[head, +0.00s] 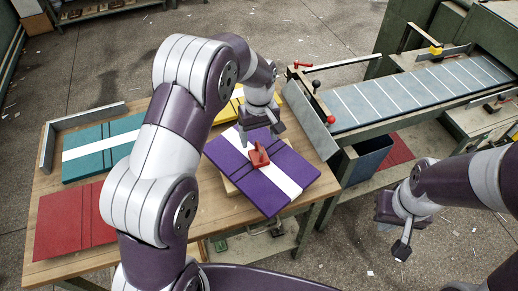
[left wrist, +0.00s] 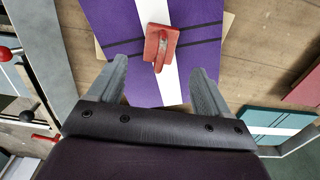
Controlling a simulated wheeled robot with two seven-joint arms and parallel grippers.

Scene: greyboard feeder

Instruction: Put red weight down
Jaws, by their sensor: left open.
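The red weight (head: 259,155) is a small block with an upright grip. It sits on the white band of the purple board (head: 233,150), near its middle. My left gripper (head: 262,134) is open just above and behind the weight. In the left wrist view the weight (left wrist: 160,45) appears beyond and between the two spread fingertips (left wrist: 160,68), with clear space to both, and nothing is held. My right gripper (head: 393,238) hangs empty over the floor at the right, its fingers apart.
The wooden table (head: 195,220) also bears a teal board (head: 85,165), a red board (head: 65,222) and a yellow board (head: 228,112). A grey feeder bed (head: 400,96) with white lines stands at the right, with a blue bin (head: 368,160) below.

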